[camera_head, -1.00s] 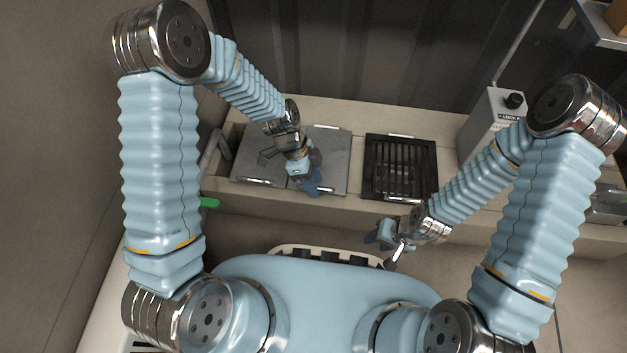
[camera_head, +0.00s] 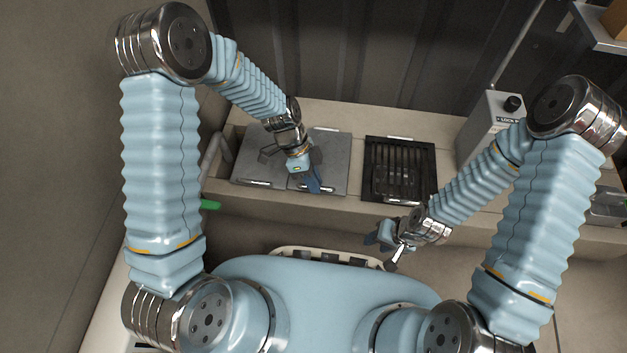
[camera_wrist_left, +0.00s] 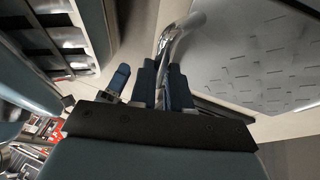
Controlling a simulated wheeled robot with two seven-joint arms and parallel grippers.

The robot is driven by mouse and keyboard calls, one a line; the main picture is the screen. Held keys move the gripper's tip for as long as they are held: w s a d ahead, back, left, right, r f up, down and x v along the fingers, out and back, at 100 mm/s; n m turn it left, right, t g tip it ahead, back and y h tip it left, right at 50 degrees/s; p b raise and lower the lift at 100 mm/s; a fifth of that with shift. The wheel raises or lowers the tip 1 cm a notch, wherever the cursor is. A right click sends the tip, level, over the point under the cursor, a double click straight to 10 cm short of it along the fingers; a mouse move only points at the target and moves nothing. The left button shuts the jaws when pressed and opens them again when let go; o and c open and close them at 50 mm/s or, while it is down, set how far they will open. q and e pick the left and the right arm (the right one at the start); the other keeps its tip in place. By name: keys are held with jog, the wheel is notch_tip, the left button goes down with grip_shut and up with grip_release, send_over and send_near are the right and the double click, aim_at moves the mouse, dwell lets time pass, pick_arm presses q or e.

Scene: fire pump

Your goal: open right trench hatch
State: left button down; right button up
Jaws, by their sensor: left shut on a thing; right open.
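The right trench hatch (camera_head: 336,160) is the right one of two grey metal plates set in the raised ledge. It looks flat in its frame. My left gripper (camera_head: 313,183) is at its front edge, shut on the hatch handle. In the left wrist view, the blue fingers (camera_wrist_left: 150,78) close around a shiny curved bar, the handle (camera_wrist_left: 180,32), beside the patterned hatch plate (camera_wrist_left: 260,60). The fingers hide the gripped part of the bar. My right gripper (camera_head: 385,240) is open and empty, in front of the ledge.
The left grey plate (camera_head: 250,165) adjoins on the left. A dark slatted grate (camera_head: 400,165) lies to the right in the ledge. A grey control box (camera_head: 490,125) with a black knob stands further right. A green-ended handle (camera_head: 209,204) sticks out at the left.

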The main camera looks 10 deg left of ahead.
pick_arm(q)
jog(key=w+r+g+p, duration=0.3)
jog(key=w+r, duration=0.5)
jog(key=r, duration=0.3)
jog(key=shift+r+n+p, duration=0.25)
jog(key=shift+n+p, duration=0.15)
jog(key=shift+p, duration=0.45)
jog(key=c, duration=1.1)
grip_release()
jog(key=shift+f, duration=0.15)
jog(key=p+v, duration=0.1)
jog(key=v, duration=1.1)
jog(key=shift+w, duration=0.15)
